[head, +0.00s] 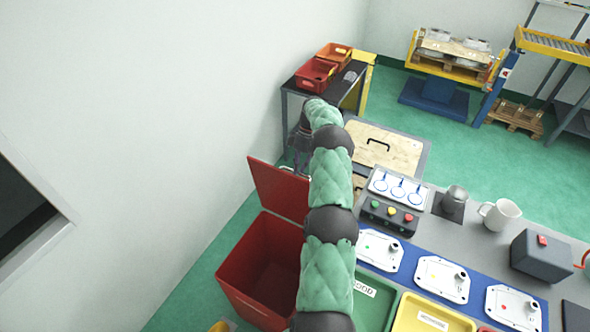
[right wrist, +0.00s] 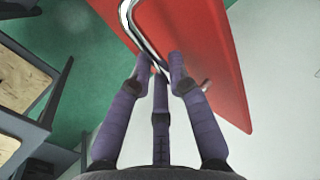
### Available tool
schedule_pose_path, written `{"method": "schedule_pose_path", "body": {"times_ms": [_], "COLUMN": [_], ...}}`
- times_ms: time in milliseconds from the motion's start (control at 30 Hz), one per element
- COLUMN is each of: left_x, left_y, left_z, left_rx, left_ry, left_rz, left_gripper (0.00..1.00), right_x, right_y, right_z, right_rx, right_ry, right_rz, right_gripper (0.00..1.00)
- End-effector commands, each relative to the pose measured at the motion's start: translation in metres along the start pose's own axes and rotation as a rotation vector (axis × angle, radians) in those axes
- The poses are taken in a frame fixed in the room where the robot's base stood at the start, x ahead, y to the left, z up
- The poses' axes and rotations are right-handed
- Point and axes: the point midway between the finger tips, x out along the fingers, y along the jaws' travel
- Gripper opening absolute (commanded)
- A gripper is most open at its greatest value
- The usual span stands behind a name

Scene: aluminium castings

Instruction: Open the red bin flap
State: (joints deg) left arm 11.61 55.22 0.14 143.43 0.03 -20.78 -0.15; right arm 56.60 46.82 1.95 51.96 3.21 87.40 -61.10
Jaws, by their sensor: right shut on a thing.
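The red bin (head: 258,270) stands on the floor at lower left in the head view, its top uncovered and its inside showing. Its red flap (head: 277,188) stands raised along the bin's far edge, tilted up. My right arm reaches over from the bottom, and my right gripper (head: 300,160) is behind the flap, partly hidden. In the right wrist view, the purple fingers of the right gripper (right wrist: 160,68) are shut on the metal bar handle (right wrist: 132,20) on the red flap (right wrist: 200,50). My left gripper is not in view.
A grey workbench (head: 465,225) on the right holds white plates, a button box (head: 393,214), a mug (head: 499,213) and green and yellow trays. A wooden-topped table (head: 378,150) stands beyond my arm. A white wall (head: 150,120) is close on the left.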

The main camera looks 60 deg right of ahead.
Motion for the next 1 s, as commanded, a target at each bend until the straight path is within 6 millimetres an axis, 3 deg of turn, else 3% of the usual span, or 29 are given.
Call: {"method": "schedule_pose_path", "body": {"times_ms": [33, 233, 267, 333, 733, 1000], "left_x": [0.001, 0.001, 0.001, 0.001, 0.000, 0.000], "left_y": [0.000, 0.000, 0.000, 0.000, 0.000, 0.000], "left_z": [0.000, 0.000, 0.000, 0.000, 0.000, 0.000], "left_rx": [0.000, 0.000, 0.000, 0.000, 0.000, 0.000], "left_ry": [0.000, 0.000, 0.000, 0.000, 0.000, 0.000], "left_rz": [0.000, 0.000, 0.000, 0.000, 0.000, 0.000], "left_gripper": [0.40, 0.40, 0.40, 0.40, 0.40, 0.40], "right_x": [0.018, 0.018, 0.018, 0.017, 0.004, -0.034], "right_y": [0.003, 0.003, 0.003, 0.002, 0.002, 0.004], "right_z": [0.004, 0.004, 0.004, 0.004, 0.001, 0.001], "right_rx": [0.005, 0.005, 0.005, 0.004, 0.002, 0.003], "right_ry": [-0.017, -0.017, -0.017, -0.016, -0.008, -0.008], "right_rz": [-0.018, -0.018, -0.019, -0.018, -0.010, -0.010], "right_gripper": [0.00, 0.00, 0.24, 0.43, 0.43, 0.43]}}
